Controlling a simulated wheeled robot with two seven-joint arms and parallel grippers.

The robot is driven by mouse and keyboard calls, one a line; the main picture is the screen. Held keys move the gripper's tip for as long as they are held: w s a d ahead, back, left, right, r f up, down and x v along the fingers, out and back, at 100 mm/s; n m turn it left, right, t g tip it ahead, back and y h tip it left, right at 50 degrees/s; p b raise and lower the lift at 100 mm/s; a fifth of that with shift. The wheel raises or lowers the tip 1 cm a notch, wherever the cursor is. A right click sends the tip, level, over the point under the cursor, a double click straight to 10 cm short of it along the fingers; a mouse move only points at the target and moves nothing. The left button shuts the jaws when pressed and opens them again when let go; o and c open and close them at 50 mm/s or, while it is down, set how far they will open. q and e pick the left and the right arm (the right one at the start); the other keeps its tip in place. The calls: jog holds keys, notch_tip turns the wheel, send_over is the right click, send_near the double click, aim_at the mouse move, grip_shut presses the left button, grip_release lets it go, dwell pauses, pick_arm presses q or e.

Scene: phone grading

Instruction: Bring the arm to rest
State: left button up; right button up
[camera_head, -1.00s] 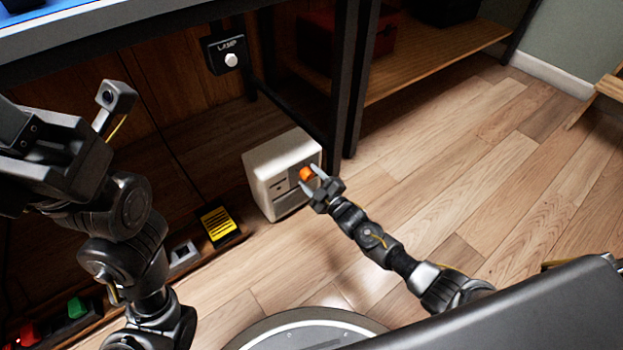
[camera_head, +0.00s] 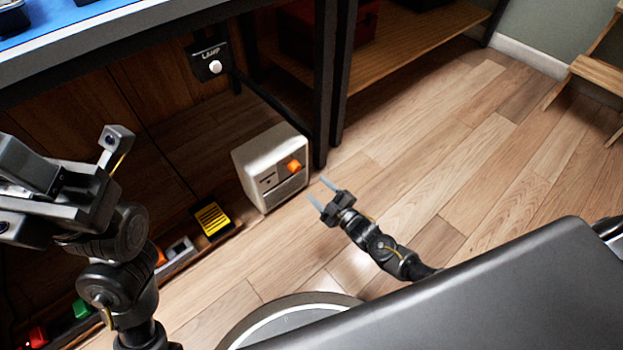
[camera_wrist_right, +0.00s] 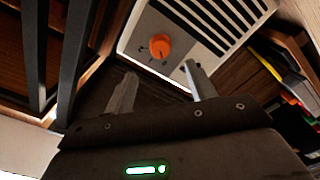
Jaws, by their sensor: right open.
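My right gripper (camera_head: 321,194) is open and empty over the wood floor. It is apart from a white box (camera_head: 262,163) with an orange knob (camera_head: 294,166), which stands to its left by the table leg. In the right wrist view the two open fingers (camera_wrist_right: 158,92) point toward the white box (camera_wrist_right: 212,28), and its orange knob (camera_wrist_right: 159,47) lies beyond them. My left arm is folded at the left edge of the head view, with its gripper (camera_head: 20,190) only partly shown; its jaw state is unclear.
A black lamp switch (camera_head: 210,62) hangs under the blue-topped table (camera_head: 180,20). A low rack holds a yellow-and-black block (camera_head: 213,219), a green block (camera_head: 81,308) and others. A wooden shelf (camera_head: 420,60) stands behind. The floor (camera_head: 440,170) at right is clear.

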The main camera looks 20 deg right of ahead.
jog(key=shift+s+d, duration=0.15)
jog(key=shift+s, duration=0.2)
dwell(0.3)
